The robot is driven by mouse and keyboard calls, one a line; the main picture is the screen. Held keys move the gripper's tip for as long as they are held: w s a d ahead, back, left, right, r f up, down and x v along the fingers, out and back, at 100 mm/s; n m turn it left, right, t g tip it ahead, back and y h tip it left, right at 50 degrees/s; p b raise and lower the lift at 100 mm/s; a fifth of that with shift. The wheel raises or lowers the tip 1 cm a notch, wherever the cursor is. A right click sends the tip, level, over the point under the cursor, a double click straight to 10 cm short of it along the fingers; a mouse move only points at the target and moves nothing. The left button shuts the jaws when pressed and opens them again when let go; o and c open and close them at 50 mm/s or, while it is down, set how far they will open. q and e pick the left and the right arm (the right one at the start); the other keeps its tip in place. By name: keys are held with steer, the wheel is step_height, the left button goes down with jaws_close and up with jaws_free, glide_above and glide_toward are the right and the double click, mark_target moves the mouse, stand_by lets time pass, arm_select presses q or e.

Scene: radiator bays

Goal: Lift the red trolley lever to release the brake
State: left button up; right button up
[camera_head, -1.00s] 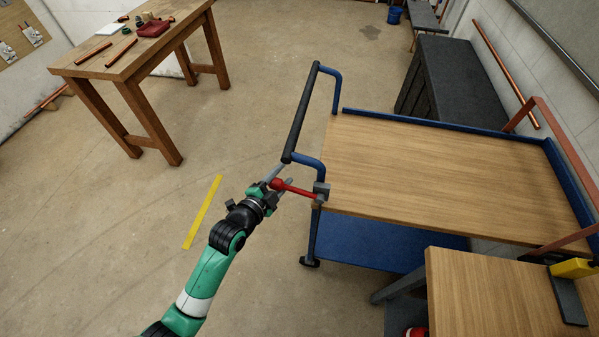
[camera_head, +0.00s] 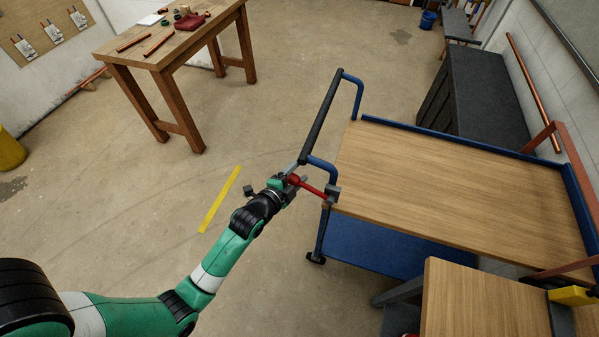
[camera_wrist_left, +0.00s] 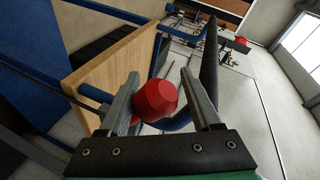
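The red trolley lever (camera_head: 314,189) sticks out from a grey bracket (camera_head: 332,194) at the near left corner of the trolley (camera_head: 455,185), below its black push handle (camera_head: 322,115). My left gripper (camera_head: 291,181) is at the lever's free end and partly covers it. In the left wrist view the lever's red knob (camera_wrist_left: 155,102) sits between the two fingers of this gripper (camera_wrist_left: 159,72). The knob is close to the left finger, with a gap to the right finger, so the gripper looks open. Whether the left finger touches it I cannot tell. My right gripper is not in view.
A wooden table (camera_head: 500,300) stands close at the trolley's near side. A workbench (camera_head: 165,45) with tools is at the back left. A dark cabinet (camera_head: 480,95) is behind the trolley. The floor around the yellow strip (camera_head: 220,200) is clear.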

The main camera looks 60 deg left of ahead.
arm_select(q)
steer(key=shift+o, duration=0.8)
steer(key=shift+f, duration=0.1)
steer(key=p+v, duration=0.3)
steer(key=v, duration=0.8)
steer(key=shift+s, duration=0.25)
steer(key=shift+d, duration=0.2)
